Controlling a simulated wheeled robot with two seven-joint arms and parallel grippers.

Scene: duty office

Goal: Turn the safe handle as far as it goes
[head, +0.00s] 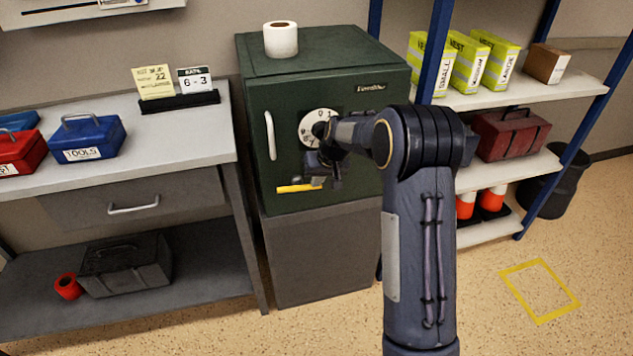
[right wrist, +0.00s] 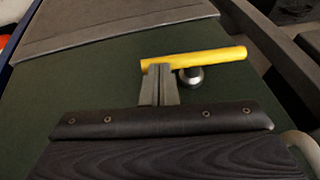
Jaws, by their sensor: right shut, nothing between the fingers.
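The dark green safe (head: 290,85) stands on a grey cabinet with its door closed. Its yellow handle (head: 295,188) lies roughly level, low on the door below the white dial (head: 318,127). In the right wrist view the handle (right wrist: 210,57) is a yellow bar beside a round metal hub (right wrist: 190,77). My right gripper (head: 319,181) is shut and empty at the handle's right end. In the right wrist view its fingertips (right wrist: 160,70) are at the bar's left end; I cannot tell whether they touch it. My left gripper is not in view.
A white vertical pull (head: 270,135) is on the door's left side. A workbench (head: 190,150) with toolboxes is at left. Shelving (head: 520,95) with boxes is at right.

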